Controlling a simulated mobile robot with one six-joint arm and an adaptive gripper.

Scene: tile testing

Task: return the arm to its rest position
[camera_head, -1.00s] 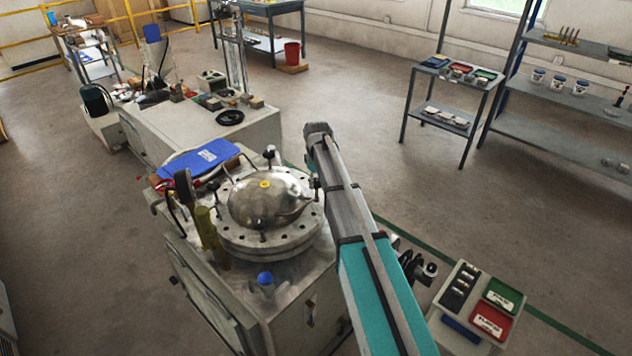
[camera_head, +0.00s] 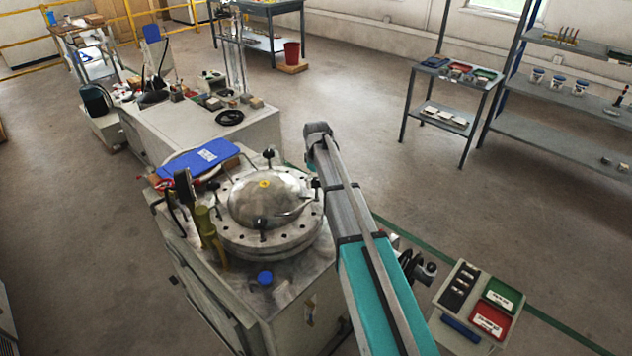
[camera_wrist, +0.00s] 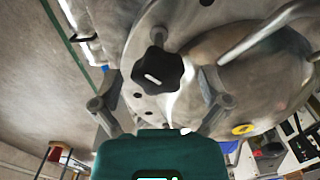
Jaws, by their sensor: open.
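My arm (camera_head: 350,215), grey at its far part and teal nearer, rises from the lower right in the head view and reaches up past the right side of the round metal vessel. My gripper (camera_wrist: 158,90) shows in the wrist view with its two grey fingers spread wide and nothing held. A black star-shaped knob (camera_wrist: 158,68) shows between and beyond the fingers, with the metal vessel lid (camera_wrist: 255,75) behind it; I cannot tell how far apart they are. In the head view the gripper is not clearly visible. The domed lid (camera_head: 265,200) lies on the vessel.
The vessel stands on a grey cabinet (camera_head: 285,295) with a blue clipboard-like panel (camera_head: 200,158) behind it. A small stand with red and green trays (camera_head: 490,318) is right of my arm. Shelves (camera_head: 545,105) stand at the back right. Open floor lies between.

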